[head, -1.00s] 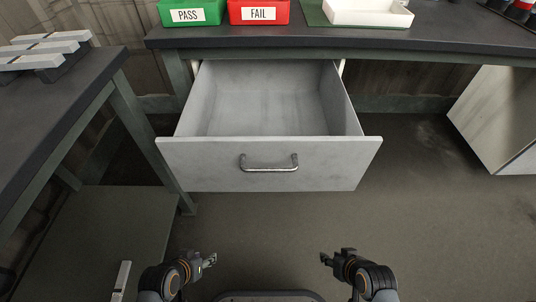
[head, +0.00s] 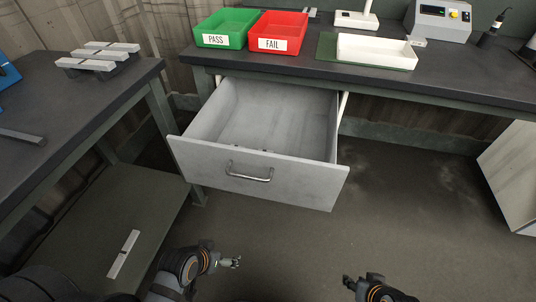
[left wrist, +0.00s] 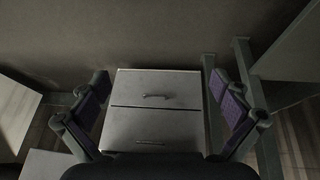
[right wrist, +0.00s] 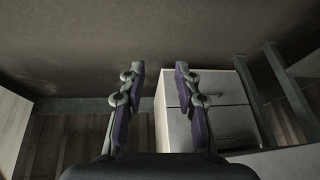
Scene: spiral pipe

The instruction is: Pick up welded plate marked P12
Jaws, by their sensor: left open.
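Several pale metal plates with a dark seam across them lie on a dark rack on the left table; one such plate (head: 98,55) is near the middle. Another seamed plate (head: 124,254) lies alone on the lower shelf under that table. No P12 mark is readable. My left gripper (head: 232,262) is open and empty, to the right of the shelf plate and apart from it. My right gripper (head: 348,283) is open and empty over the floor. The left wrist and right wrist views show their fingers apart with no plate between them.
An open, seemingly empty drawer (head: 258,172) juts out from the back bench. A green PASS bin (head: 215,41), a red FAIL bin (head: 278,44) and a white tray (head: 376,52) stand on that bench. A grey cabinet (head: 510,170) is at right. The middle floor is clear.

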